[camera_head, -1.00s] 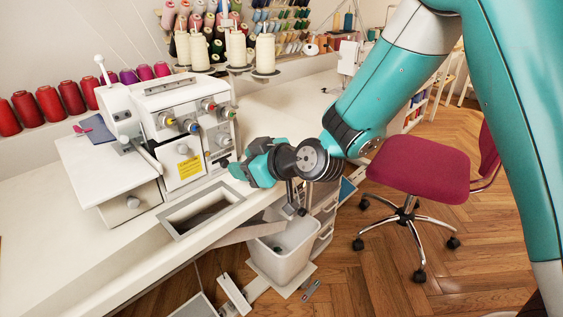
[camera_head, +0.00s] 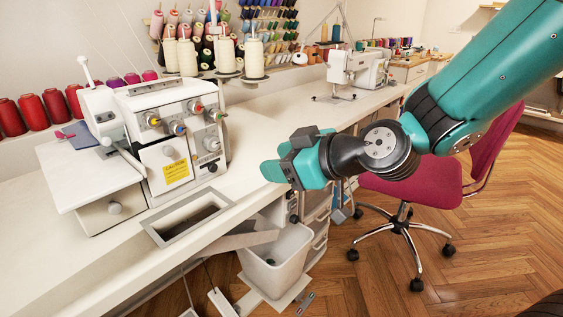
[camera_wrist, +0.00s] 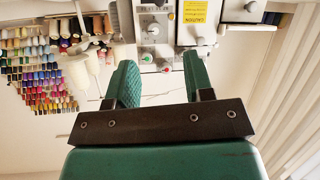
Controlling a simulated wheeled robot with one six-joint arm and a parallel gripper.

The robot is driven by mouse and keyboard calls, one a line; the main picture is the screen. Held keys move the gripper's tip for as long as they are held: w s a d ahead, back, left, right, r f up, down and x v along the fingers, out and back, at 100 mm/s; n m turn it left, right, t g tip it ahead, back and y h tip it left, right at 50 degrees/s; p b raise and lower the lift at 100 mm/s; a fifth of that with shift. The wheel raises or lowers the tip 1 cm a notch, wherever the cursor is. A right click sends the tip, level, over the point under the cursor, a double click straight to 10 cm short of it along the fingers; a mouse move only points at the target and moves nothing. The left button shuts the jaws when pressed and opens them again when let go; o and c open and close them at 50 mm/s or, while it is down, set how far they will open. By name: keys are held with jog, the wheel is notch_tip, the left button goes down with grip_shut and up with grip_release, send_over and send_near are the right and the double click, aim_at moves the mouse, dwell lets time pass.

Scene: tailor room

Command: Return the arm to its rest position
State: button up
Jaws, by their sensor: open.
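My gripper (camera_wrist: 160,85) is open and empty in the wrist view, its two green fingers spread apart with nothing between them. In the head view my gripper (camera_head: 275,172) hangs at the front edge of the white table (camera_head: 262,128), right of the white overlock machine (camera_head: 170,135). My arm reaches in from the upper right. In the wrist view the overlock machine (camera_wrist: 165,25) shows upside down, beyond the fingertips.
A white bin (camera_head: 276,262) stands on the floor below the table edge. A magenta chair (camera_head: 415,195) is behind and below my arm. A white sewing machine (camera_head: 355,70) stands farther back on the table. Thread cones (camera_head: 187,55) line the wall. Wooden floor lies open at right.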

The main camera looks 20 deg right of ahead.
jog(key=s+d+f+m+g+h, duration=0.15)
jog(key=s+g+h, duration=0.25)
jog(key=s+g, duration=1.05)
jog(key=s+r+t+p, duration=0.2)
jog(key=r+p, duration=0.8)
jog(key=s+r+m+t+p, duration=0.1)
jog(key=s+r+t+p, duration=0.1)
jog(key=r+p, duration=0.8)
jog(key=shift+s+r+h, duration=0.15)
jog(key=shift+s+h, duration=0.15)
jog(key=shift+s, duration=0.4)
